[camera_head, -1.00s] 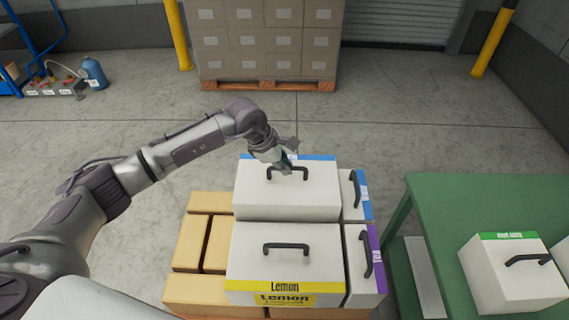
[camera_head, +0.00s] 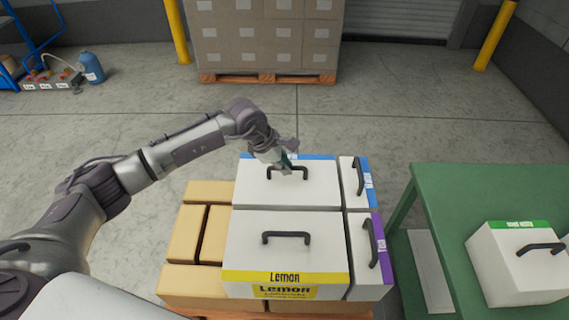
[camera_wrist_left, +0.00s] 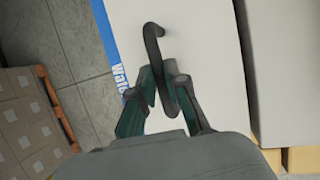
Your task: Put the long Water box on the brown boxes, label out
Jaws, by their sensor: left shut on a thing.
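The long Water box (camera_head: 310,190) is white with a blue label strip along its far edge, facing away from the Lemon box. It sits at the back of the stack, level with its neighbours. My left gripper (camera_head: 286,165) is shut on its black handle. The brown boxes (camera_head: 187,232) show at the left and front; those below the white boxes are mostly hidden.
A white Lemon box (camera_head: 250,245) stands directly in front. A narrow blue-label box (camera_head: 349,190) and a purple-label box (camera_head: 360,255) stand at the right. A green table (camera_head: 450,205) with a green-label box (camera_head: 505,265) is further right. Open floor lies behind.

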